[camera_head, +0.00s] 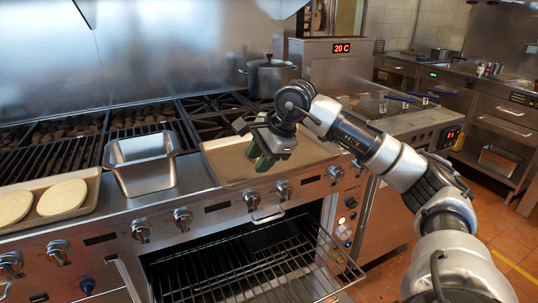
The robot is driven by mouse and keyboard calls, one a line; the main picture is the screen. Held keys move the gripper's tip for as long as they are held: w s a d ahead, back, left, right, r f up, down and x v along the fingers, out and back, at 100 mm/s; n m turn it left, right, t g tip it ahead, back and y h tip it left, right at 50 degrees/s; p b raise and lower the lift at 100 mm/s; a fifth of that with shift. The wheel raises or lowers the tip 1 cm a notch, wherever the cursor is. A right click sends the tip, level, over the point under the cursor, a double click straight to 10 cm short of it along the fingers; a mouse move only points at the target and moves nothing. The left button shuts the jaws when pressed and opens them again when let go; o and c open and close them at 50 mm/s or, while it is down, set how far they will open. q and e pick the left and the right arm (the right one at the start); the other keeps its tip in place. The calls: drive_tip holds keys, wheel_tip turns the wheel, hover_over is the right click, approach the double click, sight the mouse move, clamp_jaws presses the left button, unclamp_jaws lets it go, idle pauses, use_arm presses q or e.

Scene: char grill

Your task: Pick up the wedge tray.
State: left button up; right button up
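A shallow, tan-lined tray (219,169) rests on the range top at its front right. It looks empty where I can see it, and I cannot tell for sure whether it is the wedge tray. My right gripper (262,160) points down over this tray, with green parts at its tips. Whether they touch the tray is not clear, nor is the gap between the fingers. My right gripper and forearm hide part of the tray's middle and back. My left gripper is not in view.
A deep steel pan (143,180) stands left of the tray. Another tray (92,178) with pale flat rounds (62,197) lies further left. A lidded pot (270,77) stands behind. Below, the oven is open with its wire rack (250,275) pulled out.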

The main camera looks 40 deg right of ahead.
drive_tip(key=s+d+r+m+g+h, duration=0.1)
drive_tip(key=s+d+r+h, duration=0.25)
drive_tip(key=d, duration=0.45)
hover_over(291, 168)
drive_tip(key=s, duration=0.2)
drive_tip(key=f, duration=0.3)
drive_tip(key=f+b, duration=0.1)
drive_tip(key=f, duration=0.1)
drive_tip(key=shift+w+a, duration=0.1)
drive_tip(key=shift+a, duration=0.2)
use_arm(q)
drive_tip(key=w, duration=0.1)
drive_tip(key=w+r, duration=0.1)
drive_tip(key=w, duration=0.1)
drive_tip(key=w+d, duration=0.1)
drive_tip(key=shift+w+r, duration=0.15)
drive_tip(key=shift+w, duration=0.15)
use_arm(e)
drive_tip(key=x, duration=0.5)
drive_tip(key=shift+w+f, duration=0.1)
drive_tip(key=shift+f, duration=0.1)
drive_tip(key=shift+c, duration=0.2)
clamp_jaws()
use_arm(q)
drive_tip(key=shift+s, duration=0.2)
